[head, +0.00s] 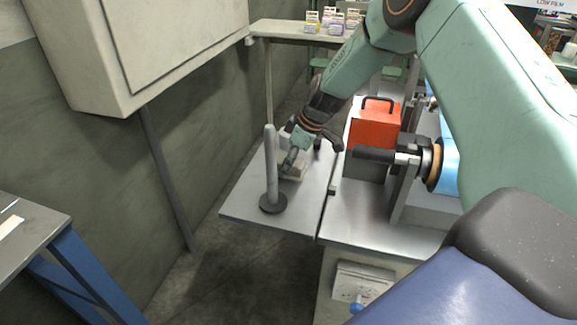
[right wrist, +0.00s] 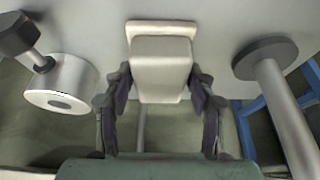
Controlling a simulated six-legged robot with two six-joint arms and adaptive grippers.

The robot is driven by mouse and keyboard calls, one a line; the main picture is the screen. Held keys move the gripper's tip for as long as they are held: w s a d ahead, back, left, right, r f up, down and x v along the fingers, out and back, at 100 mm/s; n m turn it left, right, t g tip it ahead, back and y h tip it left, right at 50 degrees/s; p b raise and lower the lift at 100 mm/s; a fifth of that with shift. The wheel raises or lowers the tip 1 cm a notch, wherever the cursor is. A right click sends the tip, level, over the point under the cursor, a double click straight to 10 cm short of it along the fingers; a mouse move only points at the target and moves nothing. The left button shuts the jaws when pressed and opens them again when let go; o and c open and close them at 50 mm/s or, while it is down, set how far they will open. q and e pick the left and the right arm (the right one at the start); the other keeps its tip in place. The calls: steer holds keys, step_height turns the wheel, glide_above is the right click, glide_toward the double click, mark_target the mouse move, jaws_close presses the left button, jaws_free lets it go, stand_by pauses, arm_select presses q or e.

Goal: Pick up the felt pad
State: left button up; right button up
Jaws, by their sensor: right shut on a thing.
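The felt pad (right wrist: 161,70) is a cream block with a wider flange at its far end, seen in the right wrist view between the two dark fingers. In the head view the pad (head: 293,170) is partly hidden by the gripper, at the metal shelf. My right gripper (head: 305,150) reaches down over the shelf from above; in the wrist view its fingers (right wrist: 160,85) lie against both sides of the pad. Whether the pad touches the shelf is hard to tell. My left gripper is not in view.
A grey upright post on a dark round base (head: 271,206) stands on the shelf (head: 240,213), close left of the gripper. A red box with a black handle (head: 374,132) and a metal bench (head: 375,236) are to the right. A wall cabinet (head: 150,50) hangs at upper left.

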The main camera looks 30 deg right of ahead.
steer(key=shift+w+a, duration=0.1)
steer(key=shift+r, duration=0.25)
step_height(320, 180, up, 10)
steer(key=p, duration=0.3)
steer(key=shift+f, duration=0.2)
steer(key=o, duration=0.6)
steer(key=shift+c, duration=0.2)
steer(key=c, duration=0.4)
steer(key=shift+f, duration=0.1)
